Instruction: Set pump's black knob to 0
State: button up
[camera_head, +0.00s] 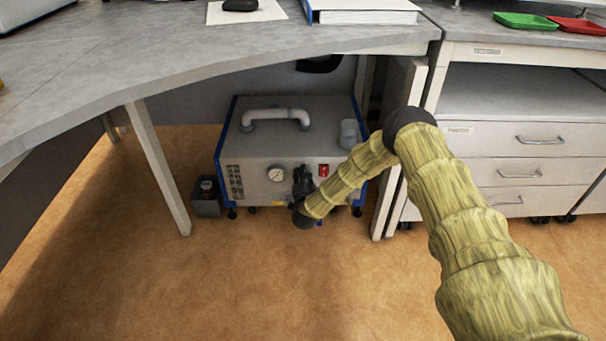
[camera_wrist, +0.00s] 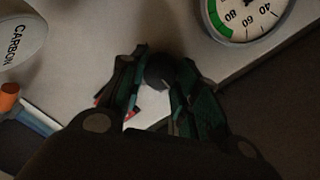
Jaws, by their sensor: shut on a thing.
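The pump (camera_head: 285,135) is a grey box with blue edges, standing on the floor under the desk. Its front carries a round gauge (camera_head: 277,175) and a red switch (camera_head: 323,170). My gripper (camera_head: 301,180) is at the pump's front, between gauge and switch. In the wrist view my gripper (camera_wrist: 158,95) has its two fingers around the black knob (camera_wrist: 159,68), shut on it. The gauge (camera_wrist: 246,14) shows beside it. A small white mark shows on the knob; its setting cannot be read. The head view has the knob hidden behind my gripper.
The desk top (camera_head: 190,60) overhangs the pump, with a desk leg (camera_head: 157,165) to the left. A drawer cabinet (camera_head: 520,170) stands at the right. A small grey box (camera_head: 206,205) sits left of the pump. The floor in front is clear.

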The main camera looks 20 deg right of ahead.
jog(key=shift+n, duration=0.3)
jog(key=o, duration=1)
jog(key=shift+a, duration=0.1)
jog(key=v, duration=1.2)
